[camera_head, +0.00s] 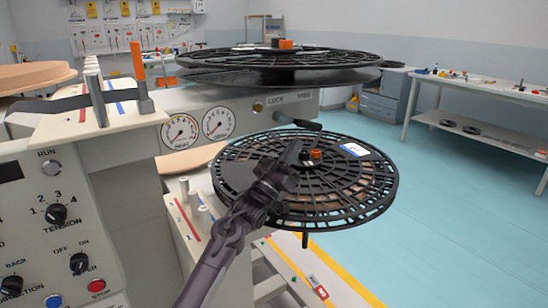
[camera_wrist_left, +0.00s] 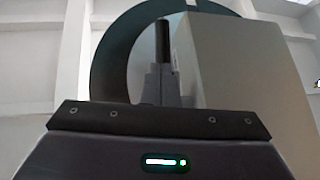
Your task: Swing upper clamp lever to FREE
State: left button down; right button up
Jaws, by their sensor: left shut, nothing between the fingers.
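The upper clamp lever (camera_head: 307,124) is a dark handle on the machine's front face, beside the partly readable LOCK and FREE lettering, below the upper reel (camera_head: 330,60). It points toward the right of the lettering. My left gripper (camera_head: 291,152) is shut and empty. In the head view it appears over the lower reel (camera_head: 345,190), its tip just below and left of the lever's end, with a visible gap. In the left wrist view, a dark upright post (camera_wrist_left: 162,42) stands before a dark curved shape; I cannot tell what it is. My right gripper is not in view.
Two dial gauges (camera_head: 217,123) sit left of the lettering. A control panel (camera_head: 55,215) with knobs and an orange-topped upright (camera_head: 137,62) stand at the left. A workbench (camera_head: 485,88) is at the right. The blue floor between is clear.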

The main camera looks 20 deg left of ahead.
pick_arm(q)
jog(key=s+a, duration=0.2)
jog(key=s, duration=0.4)
jog(key=shift+s+a, duration=0.25)
jog(key=shift+a, duration=0.15)
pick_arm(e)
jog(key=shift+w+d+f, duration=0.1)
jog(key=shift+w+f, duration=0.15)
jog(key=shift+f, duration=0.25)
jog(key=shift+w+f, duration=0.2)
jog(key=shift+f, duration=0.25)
